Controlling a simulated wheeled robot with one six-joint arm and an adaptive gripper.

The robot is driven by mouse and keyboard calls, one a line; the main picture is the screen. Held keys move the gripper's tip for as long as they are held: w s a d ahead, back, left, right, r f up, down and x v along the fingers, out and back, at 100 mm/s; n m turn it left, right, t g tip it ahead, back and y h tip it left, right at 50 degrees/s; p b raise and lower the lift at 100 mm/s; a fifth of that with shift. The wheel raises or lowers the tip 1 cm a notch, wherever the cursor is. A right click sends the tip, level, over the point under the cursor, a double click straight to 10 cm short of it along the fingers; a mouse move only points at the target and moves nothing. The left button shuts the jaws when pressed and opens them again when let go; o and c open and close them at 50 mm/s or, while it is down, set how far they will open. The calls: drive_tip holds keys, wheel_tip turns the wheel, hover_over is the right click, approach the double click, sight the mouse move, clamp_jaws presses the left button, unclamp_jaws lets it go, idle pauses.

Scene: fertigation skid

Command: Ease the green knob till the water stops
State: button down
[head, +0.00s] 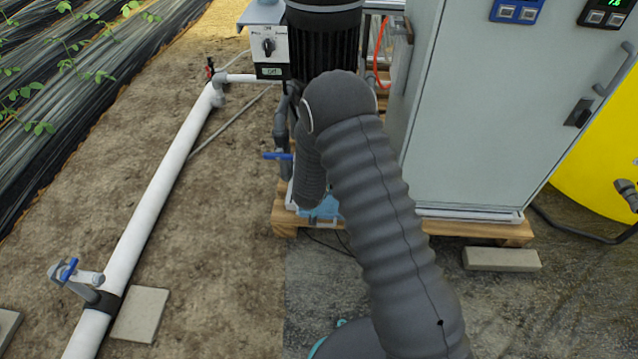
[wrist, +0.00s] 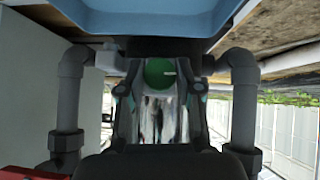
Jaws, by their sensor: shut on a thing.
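The green knob (wrist: 160,72) shows in the wrist view between the two fingertips of my gripper (wrist: 160,85), which is shut on it. Beside the knob, between the fingers, is a shiny clear bowl-like body (wrist: 160,118) with streaky reflections. I cannot make out a distinct stream of water. A blue tray (wrist: 150,18) fills the top of the wrist view, which looks upside down. In the head view my arm hides the knob and gripper, and only a bit of the blue tray (head: 325,209) shows.
Grey elbow pipes flank the gripper at left (wrist: 72,95) and right (wrist: 243,95), close by. In the head view a grey cabinet (head: 490,120) stands right on a wooden pallet (head: 470,228). A blue-handled valve (head: 278,156) is left of my arm. A white pipe (head: 165,185) crosses the soil.

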drive_tip(key=shift+w+r, duration=0.1)
drive_tip(key=c, duration=0.8)
unclamp_jaws()
drive_tip(key=v, duration=1.2)
drive_tip(key=shift+a, duration=0.1)
